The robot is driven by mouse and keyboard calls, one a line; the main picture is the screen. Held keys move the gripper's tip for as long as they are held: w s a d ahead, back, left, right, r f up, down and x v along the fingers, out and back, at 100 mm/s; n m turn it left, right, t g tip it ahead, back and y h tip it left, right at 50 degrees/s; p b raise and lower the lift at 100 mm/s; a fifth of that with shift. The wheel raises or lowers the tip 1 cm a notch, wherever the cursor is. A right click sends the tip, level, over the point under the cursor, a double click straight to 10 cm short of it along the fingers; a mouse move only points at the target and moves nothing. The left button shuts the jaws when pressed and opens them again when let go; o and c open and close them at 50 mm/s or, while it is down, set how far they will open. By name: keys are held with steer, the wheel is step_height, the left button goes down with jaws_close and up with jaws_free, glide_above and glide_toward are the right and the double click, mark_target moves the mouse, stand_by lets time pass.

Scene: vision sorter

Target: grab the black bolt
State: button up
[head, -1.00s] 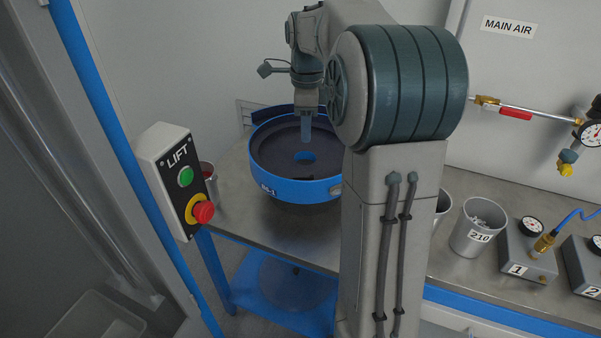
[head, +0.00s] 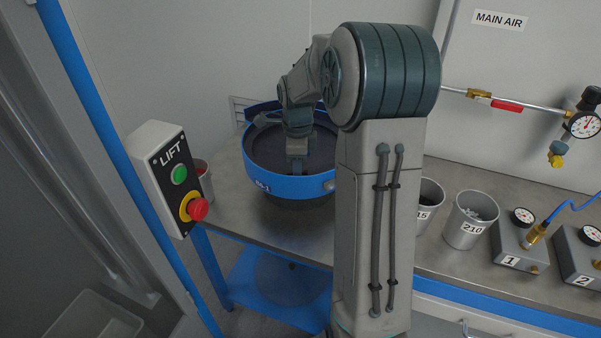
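My gripper (head: 297,166) points down inside the blue-rimmed round bowl (head: 290,187) on the metal table, near the bowl's front wall. The rim and my own wrist partly hide the fingers, so I cannot tell whether they are open or shut. I see no black bolt. The dark floor of the bowl is partly covered by my arm, and anything small on it is too dark to make out.
A LIFT button box (head: 171,178) stands left of the bowl, with a cup (head: 205,183) behind it.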

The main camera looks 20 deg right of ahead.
steer(key=shift+f, duration=0.4)
jaws_close()
steer(key=shift+r, duration=0.1)
